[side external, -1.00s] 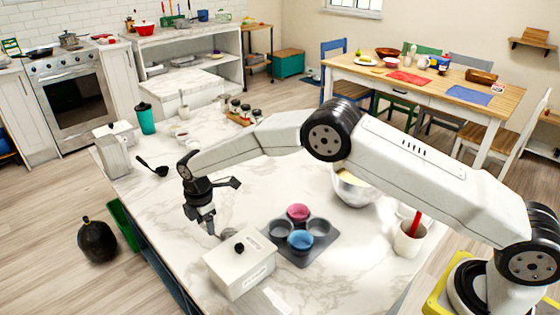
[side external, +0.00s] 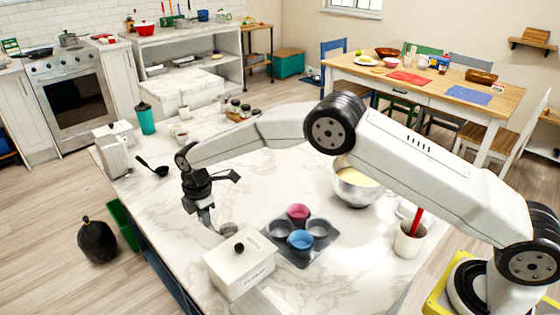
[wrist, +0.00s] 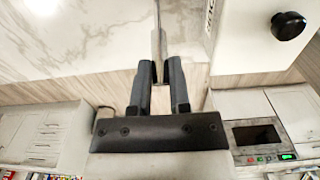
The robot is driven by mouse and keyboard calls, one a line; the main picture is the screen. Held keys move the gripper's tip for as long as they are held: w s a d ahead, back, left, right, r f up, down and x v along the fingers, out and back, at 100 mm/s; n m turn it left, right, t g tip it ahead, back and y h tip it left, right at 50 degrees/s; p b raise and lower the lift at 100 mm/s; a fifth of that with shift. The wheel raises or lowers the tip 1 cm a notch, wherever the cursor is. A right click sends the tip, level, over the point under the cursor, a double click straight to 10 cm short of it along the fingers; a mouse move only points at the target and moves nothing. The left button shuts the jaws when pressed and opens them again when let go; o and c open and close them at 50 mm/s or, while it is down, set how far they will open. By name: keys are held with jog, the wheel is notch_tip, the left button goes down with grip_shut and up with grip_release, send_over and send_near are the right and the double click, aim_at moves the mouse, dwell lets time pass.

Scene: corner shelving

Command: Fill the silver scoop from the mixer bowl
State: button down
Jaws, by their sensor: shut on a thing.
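My gripper (side external: 207,222) is shut on the handle of the silver scoop (side external: 228,229), low over the left part of the marble counter. In the wrist view my gripper (wrist: 160,78) has its two dark fingers close together around the thin metal handle of the scoop (wrist: 157,38). The scoop's head is small and partly unclear, just behind the white lidded box; I cannot tell what it holds. The silver mixer bowl (side external: 356,191) stands right of the middle of the counter with pale yellow contents (side external: 359,177). My arm passes in front of part of its rim.
The white box with a black knob (side external: 240,269) stands close beside the scoop. A muffin tin (side external: 291,257) with pink and blue cups lies between it and the bowl. A white pot with a red utensil (side external: 405,245) stands at right.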

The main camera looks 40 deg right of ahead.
jog(key=shift+r, duration=1.5)
jog(key=d+r+m, duration=0.4)
jog(key=d, duration=0.9)
jog(key=d+r+m, duration=0.3)
jog(key=d+m, duration=0.1)
jog(key=d, duration=0.9)
jog(key=s+d+r+m, duration=0.3)
jog(key=s+d, duration=0.2)
jog(key=d, duration=0.5)
jog(key=s+d+r+m, duration=0.2)
jog(key=s+d+m, duration=0.2)
jog(key=d, duration=0.6)
jog(key=shift+s+d+r, duration=0.2)
jog(key=shift+s+r, duration=0.2)
jog(key=shift+s, duration=0.45)
jog(key=shift+f, duration=0.3)
notch_tip(320, 180, down, 14)
jog(key=shift+r, duration=0.25)
jog(key=shift+f, duration=0.1)
